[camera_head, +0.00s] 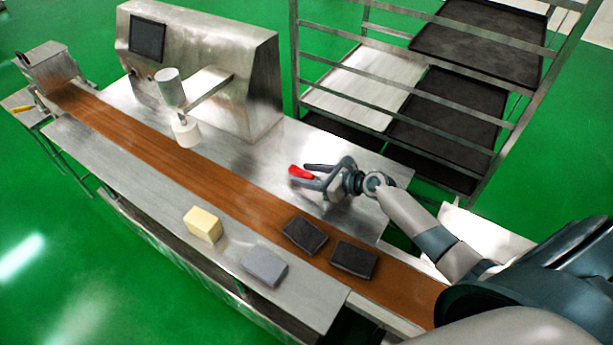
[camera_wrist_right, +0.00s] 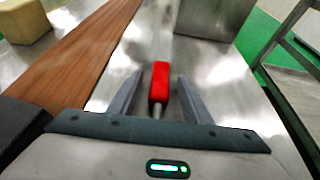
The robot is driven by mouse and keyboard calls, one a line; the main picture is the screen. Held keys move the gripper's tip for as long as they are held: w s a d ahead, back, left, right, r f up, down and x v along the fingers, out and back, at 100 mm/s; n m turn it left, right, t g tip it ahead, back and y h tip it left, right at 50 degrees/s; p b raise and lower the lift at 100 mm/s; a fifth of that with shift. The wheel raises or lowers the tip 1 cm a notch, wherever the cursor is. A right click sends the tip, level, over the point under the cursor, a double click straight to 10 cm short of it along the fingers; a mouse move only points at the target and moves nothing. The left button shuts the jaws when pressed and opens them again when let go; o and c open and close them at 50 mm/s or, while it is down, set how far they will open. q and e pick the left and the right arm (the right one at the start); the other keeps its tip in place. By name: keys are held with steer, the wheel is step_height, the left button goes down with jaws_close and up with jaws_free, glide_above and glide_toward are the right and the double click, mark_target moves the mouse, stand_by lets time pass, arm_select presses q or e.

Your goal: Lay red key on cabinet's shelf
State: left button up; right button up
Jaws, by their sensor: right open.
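The red key (camera_head: 299,171) is a red block-like handle with a short grey shaft, near the back edge of the steel worktop. In the right wrist view, the key (camera_wrist_right: 159,82) lies between my right gripper's fingers, with gaps on both sides. My right gripper (camera_head: 303,175) is open around it. I cannot tell if the key touches the steel surface. A metal rack (camera_head: 298,60) with several shelf levels stands at the back right; a pale shelf (camera_head: 365,85) in it is bare. My left gripper is not in view.
A brown conveyor belt (camera_head: 170,150) crosses the worktop, with two dark blocks (camera_head: 305,235) (camera_head: 354,259) on it. A yellow block (camera_head: 203,225) and a grey block (camera_head: 264,265) sit in front. The encrusting machine (camera_head: 220,55) stands behind. Dark trays (camera_head: 478,40) fill some rack levels.

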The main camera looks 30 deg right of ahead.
mark_target(308, 175)
jaws_close()
steer(key=shift+r, duration=0.15)
steer(key=shift+r, duration=0.5)
steer(key=r, duration=0.3)
steer(key=shift+s+r+p, duration=0.1)
steer(key=shift+s+p, duration=0.25)
steer(key=s+r, duration=0.6)
steer(key=s, duration=0.5)
steer(key=shift+d+r, duration=0.3)
